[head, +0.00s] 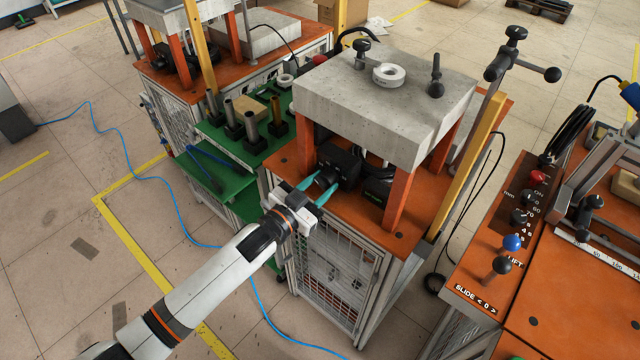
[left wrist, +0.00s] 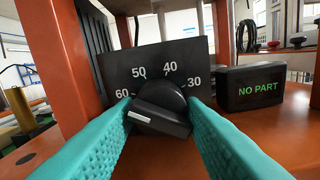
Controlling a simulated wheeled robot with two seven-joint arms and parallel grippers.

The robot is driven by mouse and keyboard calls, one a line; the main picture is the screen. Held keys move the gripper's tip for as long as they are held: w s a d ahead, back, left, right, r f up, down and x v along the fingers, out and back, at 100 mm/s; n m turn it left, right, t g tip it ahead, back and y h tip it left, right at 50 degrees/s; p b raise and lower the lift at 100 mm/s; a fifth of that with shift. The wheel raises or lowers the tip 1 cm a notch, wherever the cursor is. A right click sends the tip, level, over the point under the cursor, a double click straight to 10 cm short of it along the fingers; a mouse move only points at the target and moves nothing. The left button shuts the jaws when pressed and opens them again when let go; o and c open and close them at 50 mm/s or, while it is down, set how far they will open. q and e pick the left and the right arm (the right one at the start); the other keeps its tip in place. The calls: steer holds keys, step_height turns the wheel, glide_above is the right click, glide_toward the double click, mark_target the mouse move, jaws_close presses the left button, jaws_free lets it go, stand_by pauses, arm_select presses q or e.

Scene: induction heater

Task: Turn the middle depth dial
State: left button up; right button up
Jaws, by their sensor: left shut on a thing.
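The black depth dial (left wrist: 160,110) sits on a dark panel marked 60, 50, 40 and 30, under the grey-topped station. Its bar grip lies nearly level, and its white mark points left, just below the 60. My left gripper (left wrist: 162,116) is shut on the dial, with one teal finger on each side. In the head view, my left gripper (head: 319,187) reaches in at the front of the black dial box (head: 340,165), where its fingers partly hide the dial. My right gripper is in neither view.
A black box (left wrist: 249,87) reading "NO PART" stands right of the dial. Orange posts (head: 398,200) carry the grey slab (head: 385,105) above. A green shelf (head: 225,148) with upright tools is to the left. An orange panel with knobs (head: 512,242) is to the right.

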arm_select(q)
steer(key=m, duration=0.4)
steer(key=shift+m, duration=0.4)
steer(key=shift+m+p, duration=0.3)
steer(key=o, duration=0.9)
steer(key=shift+o, duration=0.2)
steer(key=shift+f, duration=0.1)
